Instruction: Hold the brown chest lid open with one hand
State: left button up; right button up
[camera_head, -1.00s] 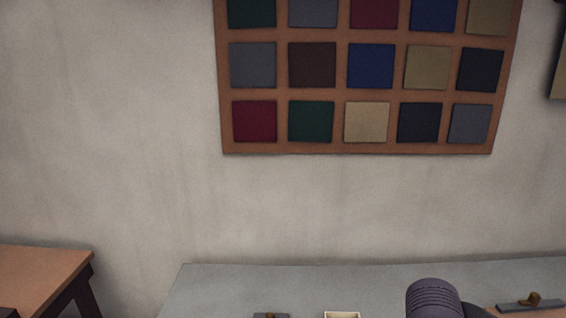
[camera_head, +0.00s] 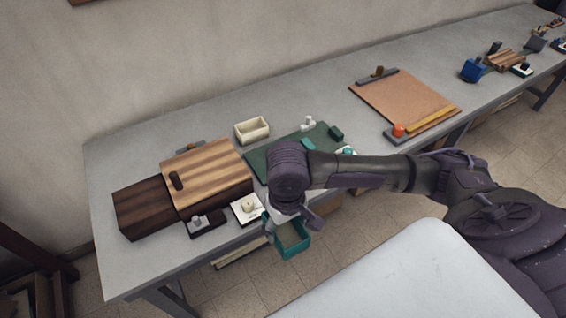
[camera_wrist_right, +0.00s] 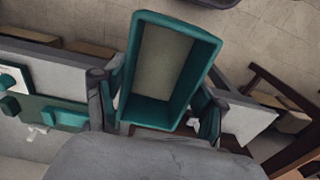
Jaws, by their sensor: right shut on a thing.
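A dark brown wooden box (camera_head: 145,205) stands at the left end of the grey table. In the right wrist view the teal box (camera_wrist_right: 208,75) sits between the fingers (camera_wrist_right: 158,110) and looks empty. My left gripper is out of view.
A small black stand (camera_head: 207,226) and a white tile (camera_head: 247,208) lie in front of the striped wood. A cream tray (camera_head: 252,130) and a green mat (camera_head: 262,166) are behind my right arm. A tan board (camera_head: 405,100) lies farther right. The table's far left corner is clear.

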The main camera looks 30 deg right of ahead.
jog(key=shift+m, duration=0.5)
jog(key=w+r, duration=0.1)
jog(key=r, duration=0.1)
jog(key=w+r, duration=0.2)
jog(key=r, duration=0.1)
jog(key=w+a+r, duration=0.1)
jog(key=w+r, duration=0.1)
jog(key=shift+w+r+b, duration=0.15)
jog(key=shift+r+b, duration=0.15)
jog(key=shift+r, duration=0.1)
jog(key=w+a+f+m+b, duration=0.2)
jog(key=w+m, duration=0.3)
jog(key=w, duration=0.3)
jog(key=w+a+f+m+b, duration=0.2)
jog(key=w+f+m, duration=0.2)
jog(key=w, duration=0.5)
jog(key=w+a+f+m+b, duration=0.2)
jog(key=w+f+m, duration=0.1)
jog(key=w+m, duration=0.4)
jog(key=shift+w+a, duration=0.15)
jog(key=shift+w, duration=0.45)
jog(key=shift+w+a, duration=0.15)
jog(key=shift+w, duration=0.4)
jog(key=shift+w+f+m, duration=0.15)
jog(key=shift+f+m, duration=0.15)
jog(key=shift+m, duration=0.1)
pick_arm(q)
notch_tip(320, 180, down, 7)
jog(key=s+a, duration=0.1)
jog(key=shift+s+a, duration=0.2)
